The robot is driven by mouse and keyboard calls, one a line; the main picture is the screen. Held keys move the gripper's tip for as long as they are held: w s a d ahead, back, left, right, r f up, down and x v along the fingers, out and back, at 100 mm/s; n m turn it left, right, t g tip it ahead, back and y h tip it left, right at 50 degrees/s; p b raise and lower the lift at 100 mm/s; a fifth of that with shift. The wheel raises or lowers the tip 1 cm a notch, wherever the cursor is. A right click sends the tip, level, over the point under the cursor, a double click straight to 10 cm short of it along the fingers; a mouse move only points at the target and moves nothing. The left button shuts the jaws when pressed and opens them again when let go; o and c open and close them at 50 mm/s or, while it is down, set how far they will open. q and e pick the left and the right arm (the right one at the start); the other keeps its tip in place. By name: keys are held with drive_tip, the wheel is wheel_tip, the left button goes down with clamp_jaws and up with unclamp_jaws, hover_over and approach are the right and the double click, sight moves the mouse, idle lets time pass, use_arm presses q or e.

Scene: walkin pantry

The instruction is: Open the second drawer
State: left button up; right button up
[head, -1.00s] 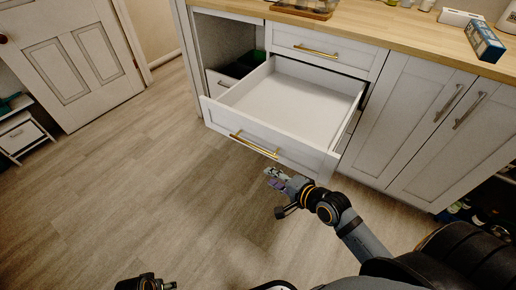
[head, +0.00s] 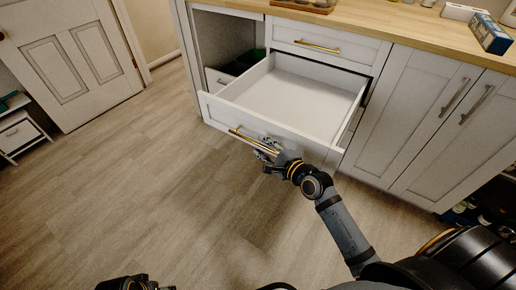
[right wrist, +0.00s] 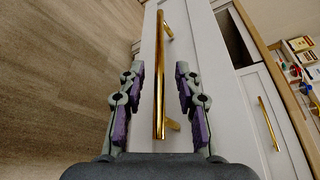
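The second drawer (head: 225,112) is pulled well out of the cabinet, and its white interior is empty. Its gold bar handle (head: 246,139) runs across the front panel. My right gripper (head: 268,150) is at the right part of this handle. In the right wrist view the handle (right wrist: 160,75) lies between the two spread fingers of the right gripper (right wrist: 158,90), with a gap on each side. My left gripper (head: 135,283) shows only partly at the bottom edge, low over the floor; its fingers cannot be made out.
The closed top drawer (head: 330,40) has its own gold handle. Closed cabinet doors (head: 430,110) stand to the right. The wooden counter (head: 400,22) carries a blue box (head: 490,33). The floor (head: 130,190) left of the drawer is clear.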

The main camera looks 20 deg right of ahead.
sight(260, 146)
drive_tip(key=shift+b+x, duration=0.3)
drive_tip(key=shift+x, duration=1.25)
drive_tip(key=shift+s, duration=0.1)
clamp_jaws()
